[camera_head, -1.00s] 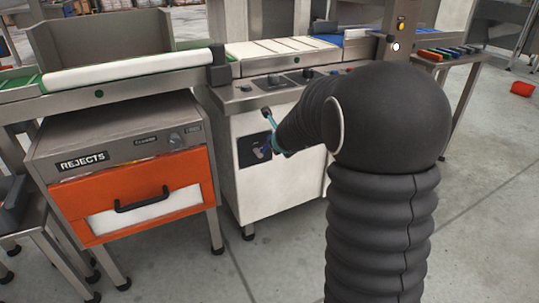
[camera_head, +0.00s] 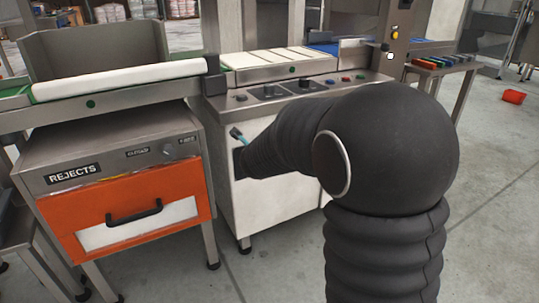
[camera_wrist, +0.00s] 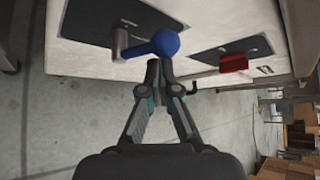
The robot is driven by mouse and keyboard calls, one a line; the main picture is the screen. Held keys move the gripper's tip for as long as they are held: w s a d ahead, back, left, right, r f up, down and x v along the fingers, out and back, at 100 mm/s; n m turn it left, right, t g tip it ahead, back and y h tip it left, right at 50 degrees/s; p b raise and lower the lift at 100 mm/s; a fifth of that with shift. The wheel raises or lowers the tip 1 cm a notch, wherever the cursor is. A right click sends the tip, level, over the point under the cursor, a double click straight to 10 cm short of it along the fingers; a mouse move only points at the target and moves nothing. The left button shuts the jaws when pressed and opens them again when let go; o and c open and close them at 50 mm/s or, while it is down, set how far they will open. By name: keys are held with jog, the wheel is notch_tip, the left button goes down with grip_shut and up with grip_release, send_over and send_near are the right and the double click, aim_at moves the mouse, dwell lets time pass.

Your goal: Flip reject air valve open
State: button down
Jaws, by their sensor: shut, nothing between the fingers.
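In the wrist view a blue lever with a round knob (camera_wrist: 166,43) sits on a metal stub on a dark plate (camera_wrist: 95,22) on the pale cabinet front. A red handle (camera_wrist: 234,63) is on a second dark plate to its right. My gripper (camera_wrist: 158,64) is shut and empty, with its fingertips right at the blue knob; whether they touch it I cannot tell. In the head view my arm hides the blue lever and most of the gripper. Only a teal piece of it (camera_head: 239,136) and an edge of the dark plate (camera_head: 238,163) show.
An orange-fronted rejects bin (camera_head: 130,203) with a black handle stands left of the white cabinet (camera_head: 262,207). Open floor (camera_head: 490,190) is to the right.

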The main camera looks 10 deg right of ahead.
jog(key=shift+a+r, duration=0.1)
jog(key=shift+a, duration=0.15)
jog(key=shift+r, duration=0.1)
dwell(0.3)
jog(key=shift+r+p, duration=0.75)
jog(key=shift+d+f, duration=0.15)
jog(key=shift+f, duration=0.05)
jog(key=s+r, duration=0.3)
jog(key=s, duration=0.8)
jog(key=shift+r, duration=0.25)
